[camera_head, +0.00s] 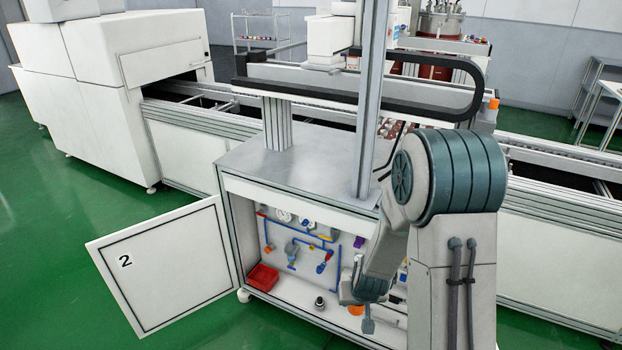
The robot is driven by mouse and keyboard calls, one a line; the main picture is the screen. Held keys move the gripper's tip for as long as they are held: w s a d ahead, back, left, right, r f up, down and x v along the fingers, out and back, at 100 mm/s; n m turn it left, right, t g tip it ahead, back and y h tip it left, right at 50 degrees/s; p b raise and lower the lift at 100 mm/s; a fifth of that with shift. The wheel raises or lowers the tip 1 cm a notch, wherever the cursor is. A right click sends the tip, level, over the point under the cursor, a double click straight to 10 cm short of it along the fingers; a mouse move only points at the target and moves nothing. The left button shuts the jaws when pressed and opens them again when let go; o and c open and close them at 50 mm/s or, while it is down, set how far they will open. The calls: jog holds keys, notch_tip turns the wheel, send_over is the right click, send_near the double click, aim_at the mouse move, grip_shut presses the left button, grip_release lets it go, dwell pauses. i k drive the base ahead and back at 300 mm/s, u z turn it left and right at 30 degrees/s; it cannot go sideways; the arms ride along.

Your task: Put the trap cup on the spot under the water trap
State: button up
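The open cabinet (229,215) shows blue piping with small fittings on its back wall. A grey fitting (291,250) hangs from the piping at the left and may be the water trap. A small dark and pale upright piece (320,303) stands on the cabinet floor and may be the trap cup; it is too small to be sure. The spot under the trap cannot be made out. My gripper (368,326) is low at the cabinet's front, right of that small piece and apart from it in the picture. Its fingers are too small to read.
A red bin (262,278) sits at the left of the cabinet floor. An orange object (356,310) lies beside my gripper. The cabinet door (165,262), marked 2, stands open to the left. My arm hides the cabinet's right part. Green floor in front is clear.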

aim_at(293, 281)
jog(key=z, duration=0.1)
jog(key=k, duration=0.3)
jog(key=u, duration=1.05)
jog(key=i, duration=1.4)
jog(key=z, duration=0.5)
